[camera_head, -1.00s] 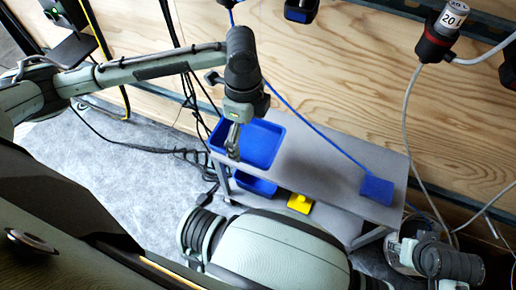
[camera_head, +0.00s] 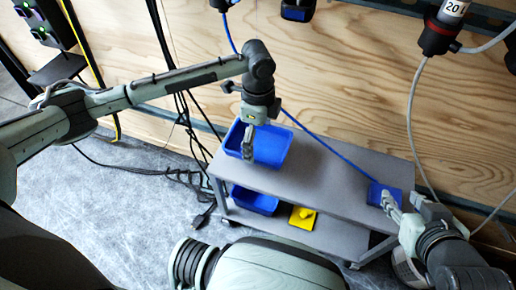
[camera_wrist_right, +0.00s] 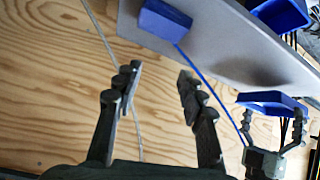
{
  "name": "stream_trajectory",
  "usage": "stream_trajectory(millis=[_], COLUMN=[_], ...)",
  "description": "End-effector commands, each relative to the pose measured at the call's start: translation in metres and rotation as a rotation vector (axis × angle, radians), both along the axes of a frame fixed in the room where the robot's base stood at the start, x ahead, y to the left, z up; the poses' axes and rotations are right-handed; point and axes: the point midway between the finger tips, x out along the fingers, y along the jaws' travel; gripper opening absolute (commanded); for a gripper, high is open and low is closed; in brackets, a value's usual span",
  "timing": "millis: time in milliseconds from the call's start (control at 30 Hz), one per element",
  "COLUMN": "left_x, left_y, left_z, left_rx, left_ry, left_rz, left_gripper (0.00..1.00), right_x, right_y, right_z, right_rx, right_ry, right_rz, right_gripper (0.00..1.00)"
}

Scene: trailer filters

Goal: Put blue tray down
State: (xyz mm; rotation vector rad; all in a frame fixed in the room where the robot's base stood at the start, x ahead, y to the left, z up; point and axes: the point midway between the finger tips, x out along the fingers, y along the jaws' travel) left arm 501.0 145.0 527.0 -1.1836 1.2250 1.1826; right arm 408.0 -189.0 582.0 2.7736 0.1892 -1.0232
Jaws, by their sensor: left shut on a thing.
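The blue tray (camera_head: 274,147) is at the left end of the grey cart's top (camera_head: 318,180); I cannot tell whether it rests fully on it. My left gripper (camera_head: 248,152) is shut on the tray's near left rim, and the tray also shows in the right wrist view (camera_wrist_right: 268,98) with the left gripper beside it. My right gripper (camera_head: 390,203) is near the cart's right end, beside a blue pad (camera_head: 377,191) on a blue line. In the right wrist view the right gripper (camera_wrist_right: 158,78) is open and empty.
A second blue tray (camera_head: 256,201) and a yellow object (camera_head: 302,217) are on the cart's lower shelf. The middle of the cart top is clear. A wooden wall (camera_head: 340,80) stands behind, with hanging hoses and cables. Black cables lie on the floor at left.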

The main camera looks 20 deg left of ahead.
Motion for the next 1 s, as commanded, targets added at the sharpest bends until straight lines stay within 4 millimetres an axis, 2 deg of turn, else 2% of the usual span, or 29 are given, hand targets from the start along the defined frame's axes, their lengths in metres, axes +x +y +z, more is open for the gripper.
stream_trajectory(millis=[333, 500, 867, 900, 933, 1000], left_x=[0.001, 0.001, 0.000, 0.000, 0.000, 0.000], left_y=[0.000, 0.000, 0.000, 0.000, 0.000, 0.000], left_z=[-0.038, -0.041, -0.043, -0.044, -0.044, -0.043], left_rx=[0.002, 0.001, 0.001, 0.001, 0.001, 0.001], left_ry=[0.000, -0.001, 0.001, 0.001, 0.001, 0.000], left_rz=[0.000, -0.001, 0.000, 0.000, 0.000, 0.000], left_gripper=[0.65, 0.65, 0.65, 0.96, 1.00, 1.00], right_x=[0.022, 0.025, 0.023, 0.022, 0.022, 0.022], right_y=[0.028, 0.032, 0.028, 0.027, 0.027, 0.027], right_z=[0.028, 0.033, 0.030, 0.028, 0.028, 0.028], right_rx=[0.067, 0.076, 0.067, 0.066, 0.065, 0.065], right_ry=[-0.177, -0.199, -0.178, -0.173, -0.172, -0.172], right_rz=[0.051, 0.056, 0.050, 0.048, 0.048, 0.048], right_gripper=[0.40, 0.40, 0.40, 0.40, 0.40, 0.40])
